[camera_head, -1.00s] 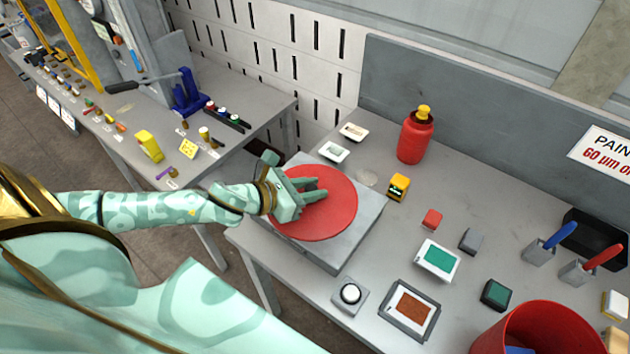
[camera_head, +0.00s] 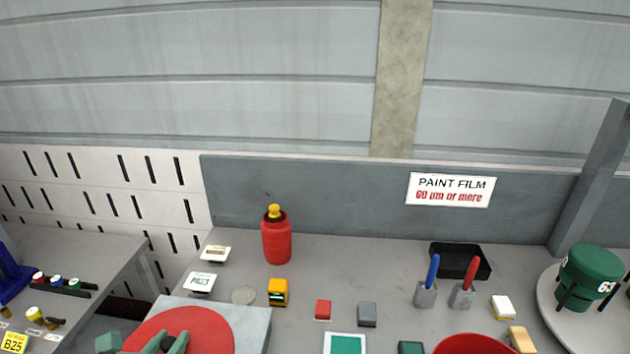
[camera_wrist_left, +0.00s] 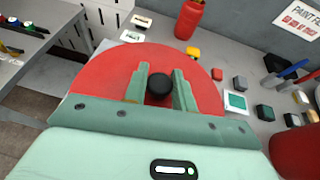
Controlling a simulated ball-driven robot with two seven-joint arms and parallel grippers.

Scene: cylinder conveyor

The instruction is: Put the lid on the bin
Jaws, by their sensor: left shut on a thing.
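The lid is a flat red disc (camera_head: 207,322) at the bottom left of the head view, over a grey block (camera_head: 254,322). It fills the upper middle of the left wrist view (camera_wrist_left: 103,78), with a black knob (camera_wrist_left: 160,86) at its centre. My left gripper (camera_head: 170,342) is shut on this knob, one finger on each side. I cannot tell whether the lid touches the block. The bin is a red round container (camera_head: 470,345), cut off at the bottom of the head view; its side shows at the right of the wrist view (camera_wrist_left: 296,152). My right gripper is out of view.
A red bottle (camera_head: 276,242) stands behind the lid. A yellow box (camera_head: 278,292), a red block (camera_head: 323,309), a grey block (camera_head: 367,314) and a green-faced tray (camera_head: 345,344) lie between lid and bin. Two holders with a blue handle (camera_head: 432,270) and a red handle (camera_head: 470,272) stand behind the bin.

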